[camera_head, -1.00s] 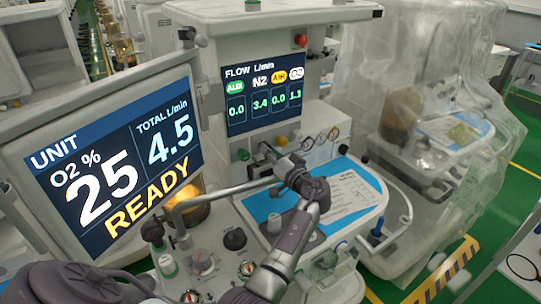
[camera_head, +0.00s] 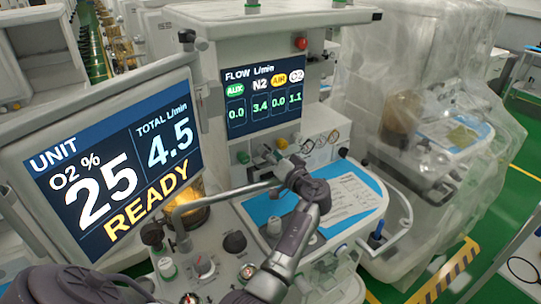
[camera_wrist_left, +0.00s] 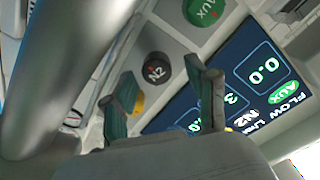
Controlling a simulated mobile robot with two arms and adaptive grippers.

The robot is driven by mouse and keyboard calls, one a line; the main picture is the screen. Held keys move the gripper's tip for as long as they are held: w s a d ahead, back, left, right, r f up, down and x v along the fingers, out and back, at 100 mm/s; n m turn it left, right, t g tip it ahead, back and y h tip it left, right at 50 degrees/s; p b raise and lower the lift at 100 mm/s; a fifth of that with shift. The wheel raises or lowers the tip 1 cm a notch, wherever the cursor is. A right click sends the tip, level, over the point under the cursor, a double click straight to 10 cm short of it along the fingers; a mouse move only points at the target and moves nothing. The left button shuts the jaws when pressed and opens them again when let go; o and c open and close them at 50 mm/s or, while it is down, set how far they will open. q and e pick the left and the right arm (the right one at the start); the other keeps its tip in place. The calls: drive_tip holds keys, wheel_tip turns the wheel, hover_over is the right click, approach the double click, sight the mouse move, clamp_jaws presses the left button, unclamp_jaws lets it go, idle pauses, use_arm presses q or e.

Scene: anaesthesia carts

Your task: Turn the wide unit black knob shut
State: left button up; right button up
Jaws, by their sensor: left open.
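The black knob marked N2 (camera_wrist_left: 156,68) is on the wide unit's pale panel. In the left wrist view it appears between my two open fingertips, a little beyond them; I cannot tell whether they touch it. My left gripper (camera_head: 266,158) is open at the panel below the flow screen (camera_head: 264,97), and it largely hides the black knob in the head view. Its greenish fingers also show in the left wrist view (camera_wrist_left: 166,84). The screen reads N2 3.4. My right gripper is not in view.
A green AUX knob (camera_wrist_left: 204,11) and a yellow knob (camera_head: 282,142) flank the black one. A bent metal tube (camera_head: 215,197) passes below my gripper. A blue worktop (camera_head: 265,208) with a paper lies in front. The READY screen (camera_head: 118,165) stands at left.

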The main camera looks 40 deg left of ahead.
use_arm(q)
wheel_tip(320, 180, up, 10)
drive_tip(key=shift+f, duration=0.2)
drive_tip(key=shift+c, duration=0.3)
